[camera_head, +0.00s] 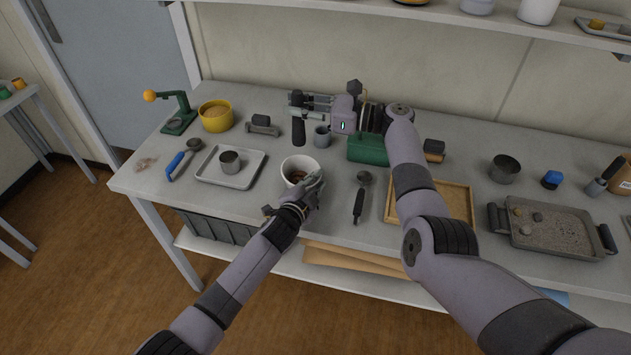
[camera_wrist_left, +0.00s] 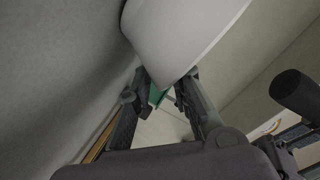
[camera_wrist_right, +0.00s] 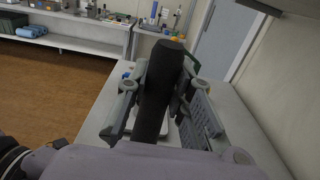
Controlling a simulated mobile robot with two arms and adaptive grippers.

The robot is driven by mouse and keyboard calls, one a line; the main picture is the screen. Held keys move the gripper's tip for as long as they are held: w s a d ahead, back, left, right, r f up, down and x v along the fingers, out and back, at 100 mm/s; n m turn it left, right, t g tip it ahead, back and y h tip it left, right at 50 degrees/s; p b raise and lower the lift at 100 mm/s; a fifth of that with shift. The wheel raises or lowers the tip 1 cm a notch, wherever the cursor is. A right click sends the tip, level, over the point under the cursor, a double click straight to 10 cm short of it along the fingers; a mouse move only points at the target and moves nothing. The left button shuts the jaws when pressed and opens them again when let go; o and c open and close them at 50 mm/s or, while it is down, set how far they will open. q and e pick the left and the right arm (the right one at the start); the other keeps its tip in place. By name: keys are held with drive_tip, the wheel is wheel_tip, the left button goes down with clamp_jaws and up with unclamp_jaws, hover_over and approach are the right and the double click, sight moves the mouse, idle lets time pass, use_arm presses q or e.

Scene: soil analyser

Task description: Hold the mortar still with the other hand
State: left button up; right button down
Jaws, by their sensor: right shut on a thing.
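The mortar (camera_head: 288,166) is a white bowl with brownish matter inside, upright on the grey bench. It fills the top of the left wrist view (camera_wrist_left: 180,30). My left gripper (camera_head: 312,182) is at the mortar's near right side. In the left wrist view its fingers (camera_wrist_left: 162,90) are apart, with the mortar's wall at the tips; I cannot tell whether they touch it. My right gripper (camera_head: 298,106) is shut on the black pestle (camera_head: 298,132), above and behind the mortar. The pestle stands between the fingers in the right wrist view (camera_wrist_right: 160,85).
A metal tray (camera_head: 210,178) with a metal cup (camera_head: 230,161) is left of the mortar. A grey mug (camera_head: 322,137) stands behind it. A black-handled scoop (camera_head: 359,205) and a wooden tray (camera_head: 455,188) lie to the right. The bench's front edge is close to my left gripper.

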use_arm(q)
drive_tip(key=o, duration=0.3)
drive_tip(key=shift+o, duration=0.2)
drive_tip(key=shift+r, duration=0.2)
drive_tip(key=v, duration=0.7)
drive_tip(key=w+a+n+y, duration=0.1)
drive_tip(key=a, duration=0.4)
drive_tip(key=w+a+f+n+y, duration=0.1)
drive_tip(key=w+a, duration=0.1)
drive_tip(key=a, duration=0.4)
drive_tip(key=w+a+f+n+g+y, duration=0.1)
drive_tip(key=w+a+n, duration=0.1)
drive_tip(key=a, duration=0.4)
drive_tip(key=shift+f, duration=0.2)
drive_tip(key=a+n, duration=0.1)
drive_tip(key=a, duration=0.3)
drive_tip(key=w+a+r+n, duration=0.1)
drive_tip(key=a, duration=0.3)
drive_tip(key=w+a+r+n+g+y, duration=0.1)
drive_tip(key=a, duration=0.3)
drive_tip(key=shift+a, duration=0.1)
drive_tip(key=shift+w+a+r+n, duration=0.1)
drive_tip(key=shift+a+r+n, duration=0.05)
drive_tip(key=shift+a, duration=0.3)
drive_tip(key=shift+a+r+n, duration=0.15)
drive_tip(key=shift+a+r, duration=0.05)
drive_tip(key=shift+a, duration=0.2)
